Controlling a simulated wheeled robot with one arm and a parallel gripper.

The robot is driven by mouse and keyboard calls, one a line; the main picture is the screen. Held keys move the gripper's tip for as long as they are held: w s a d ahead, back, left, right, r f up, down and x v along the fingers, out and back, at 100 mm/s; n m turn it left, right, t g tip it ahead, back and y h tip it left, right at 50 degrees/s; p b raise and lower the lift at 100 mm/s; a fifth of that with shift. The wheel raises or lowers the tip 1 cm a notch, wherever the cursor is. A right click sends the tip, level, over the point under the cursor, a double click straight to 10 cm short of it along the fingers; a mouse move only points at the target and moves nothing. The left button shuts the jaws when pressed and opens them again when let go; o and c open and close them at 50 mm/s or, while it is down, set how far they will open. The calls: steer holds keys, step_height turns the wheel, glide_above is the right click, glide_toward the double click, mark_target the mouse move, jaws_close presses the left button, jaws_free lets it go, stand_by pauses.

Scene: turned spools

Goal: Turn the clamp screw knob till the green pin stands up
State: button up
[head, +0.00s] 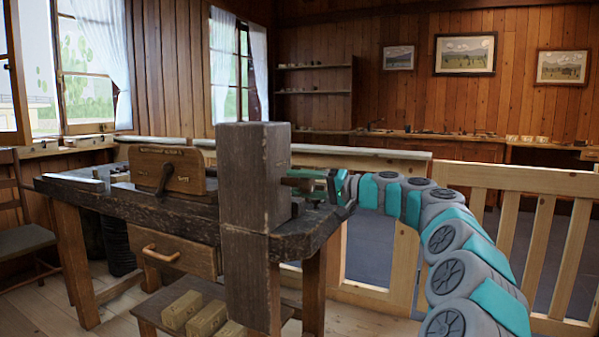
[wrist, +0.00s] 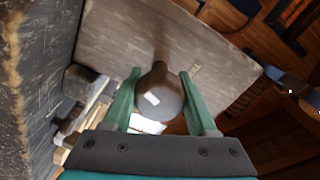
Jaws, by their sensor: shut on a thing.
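The knob (wrist: 158,98) has a rounded brown body, a pale grey end and a narrow neck running to a flat grey-brown wooden face. My gripper (wrist: 160,76) has its green fingers on either side of the knob and is shut on it. In the head view my gripper (head: 333,184) reaches in from the right, just beside a thick dark wooden post (head: 253,180). The post hides part of what lies behind it, and the knob is hard to make out there. I cannot make out the green pin in either view.
The dark workbench (head: 130,204) carries an upright brown board (head: 183,170) with a dark lever (head: 164,180). A wooden railing (head: 520,180) runs behind my arm at right. Wooden blocks (head: 182,310) lie on the low shelf. A chair (head: 22,238) stands at left.

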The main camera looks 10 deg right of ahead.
mark_target(313, 184)
steer(key=shift+d+m+p, duration=0.2)
steer(key=shift+m+p, duration=0.75)
steer(key=shift+m, duration=0.75)
steer(key=shift+d, duration=0.1)
steer(key=o, duration=1.1)
steer(key=shift+d+m, duration=0.15)
steer(key=shift+m, duration=0.15)
steer(key=shift+o, duration=1.3)
steer(key=shift+a, duration=0.2)
steer(key=shift+b+v, duration=0.5)
steer(key=shift+v, duration=3.45)
